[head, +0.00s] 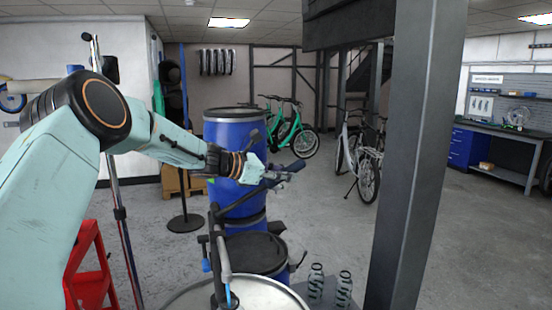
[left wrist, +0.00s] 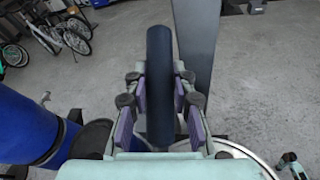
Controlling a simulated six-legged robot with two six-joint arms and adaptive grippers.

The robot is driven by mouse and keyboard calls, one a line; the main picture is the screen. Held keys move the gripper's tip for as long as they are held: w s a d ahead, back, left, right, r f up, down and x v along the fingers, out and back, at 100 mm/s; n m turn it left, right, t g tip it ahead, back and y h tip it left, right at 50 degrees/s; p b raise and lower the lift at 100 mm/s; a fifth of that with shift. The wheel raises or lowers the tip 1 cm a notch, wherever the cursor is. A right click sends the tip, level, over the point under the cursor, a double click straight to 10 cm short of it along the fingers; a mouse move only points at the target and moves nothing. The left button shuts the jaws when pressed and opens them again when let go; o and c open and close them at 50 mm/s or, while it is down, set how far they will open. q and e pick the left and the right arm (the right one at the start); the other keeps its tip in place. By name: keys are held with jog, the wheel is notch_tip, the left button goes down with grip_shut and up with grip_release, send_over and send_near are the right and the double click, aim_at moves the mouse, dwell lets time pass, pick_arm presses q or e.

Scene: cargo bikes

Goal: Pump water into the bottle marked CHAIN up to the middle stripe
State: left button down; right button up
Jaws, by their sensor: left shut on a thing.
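My left gripper (head: 277,173) is shut around the dark blue grip of a pump lever (head: 297,166). In the left wrist view the grip (left wrist: 160,85) stands between the purple finger pads. The lever runs down left to the pump's grey upright pipe (head: 222,258), above a pale round drum top (head: 262,292). Two clear bottles with dark markings stand right of the drums: a left bottle (head: 316,282) and a right bottle (head: 344,289). Their lettering, stripes and water level are too small to read. My right gripper is not in view.
Blue drums (head: 236,140) and a black-lidded drum (head: 258,253) stand behind the pump. A grey post (head: 408,150) rises close on the right. A red stand (head: 90,270) is at lower left. Bicycles (head: 362,165) and a workbench (head: 500,150) are farther back, with open floor between.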

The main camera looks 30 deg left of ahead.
pick_arm(q)
notch_tip(320, 180, down, 12)
jog(key=w+d+g+y+p, duration=0.1)
jog(key=g+y+p, duration=0.2)
jog(key=g+p, duration=0.2)
jog(key=p, duration=0.3)
jog(key=shift+w+d+r+m+y, duration=0.2)
jog(key=shift+w+d+m+y, duration=0.1)
jog(key=shift+w+y, duration=0.1)
jog(key=shift+s+f, duration=0.1)
jog(key=c, duration=1.5)
grip_release()
jog(key=o, duration=0.4)
jog(key=shift+w, duration=0.25)
jog(key=shift+s, duration=0.1)
